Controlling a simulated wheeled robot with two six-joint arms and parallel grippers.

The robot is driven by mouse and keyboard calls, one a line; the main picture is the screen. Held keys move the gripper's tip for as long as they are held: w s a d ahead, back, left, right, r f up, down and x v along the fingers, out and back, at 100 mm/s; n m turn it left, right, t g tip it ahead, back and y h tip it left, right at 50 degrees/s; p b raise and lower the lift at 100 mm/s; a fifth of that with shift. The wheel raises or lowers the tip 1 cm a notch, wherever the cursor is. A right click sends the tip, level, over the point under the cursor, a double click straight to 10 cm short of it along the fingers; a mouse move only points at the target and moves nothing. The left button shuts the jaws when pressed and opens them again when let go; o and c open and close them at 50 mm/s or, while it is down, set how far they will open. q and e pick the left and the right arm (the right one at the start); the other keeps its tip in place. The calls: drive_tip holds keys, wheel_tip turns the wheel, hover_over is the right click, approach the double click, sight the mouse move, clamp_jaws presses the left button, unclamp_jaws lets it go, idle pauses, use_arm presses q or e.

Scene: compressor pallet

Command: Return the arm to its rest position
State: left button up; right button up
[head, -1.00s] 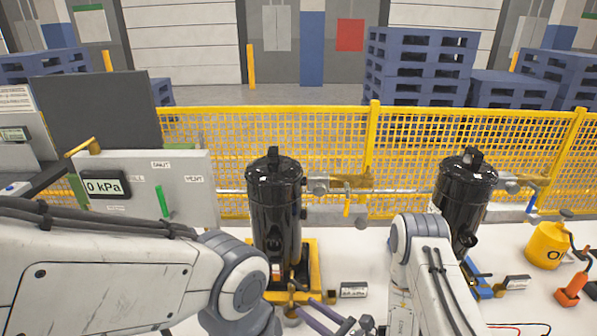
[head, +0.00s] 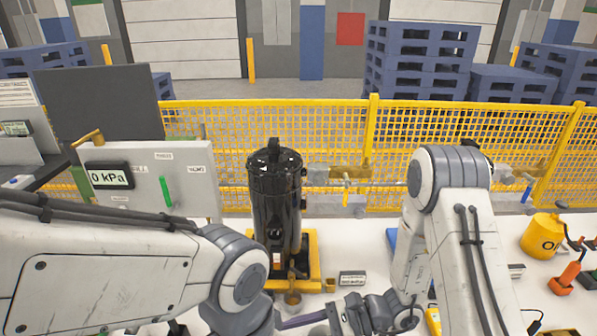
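My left arm reaches in from the left, and its wrist joint bends down past the bottom edge; its gripper is not visible. My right arm comes down at the right of centre, and my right gripper (head: 345,318) is low near the bottom edge, pointing left. Its fingers are partly cut off and dark, so I cannot tell whether they are open or shut. A purple bar (head: 303,321) lies just left of the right gripper. A black compressor (head: 275,205) stands upright on a yellow base (head: 313,255), behind both wrists. A second compressor is almost wholly hidden behind my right arm.
A grey panel with a 0 kPa display (head: 110,176) and green lever (head: 166,191) stands at left. A yellow canister (head: 541,236) and orange tool (head: 566,275) sit at right. A yellow mesh fence (head: 300,140) closes the back. White tabletop is free near the canister.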

drive_tip(key=s+d+n+g+h, duration=0.2)
drive_tip(key=s+d+n+h, duration=0.4)
drive_tip(key=d+n+h, duration=0.55)
drive_tip(key=w+d+r+n+t+h, duration=0.45)
drive_tip(key=w+d+r+t, duration=0.2)
drive_tip(key=w+d, duration=0.25)
drive_tip(key=s+a+f+n+g+y+b, duration=0.1)
drive_tip(key=s+a+f+n+b, duration=0.1)
drive_tip(key=s+a+n+b, duration=0.2)
drive_tip(key=s+a+f+n+g+b, duration=0.1)
drive_tip(key=s+a+f+n+b, duration=0.2)
drive_tip(key=s+a, duration=0.7)
drive_tip(key=b, duration=0.2)
drive_tip(key=shift+s+n+g+y+b, duration=0.25)
drive_tip(key=shift+n+g+y+b, duration=0.05)
drive_tip(key=shift+n+g+y, duration=0.1)
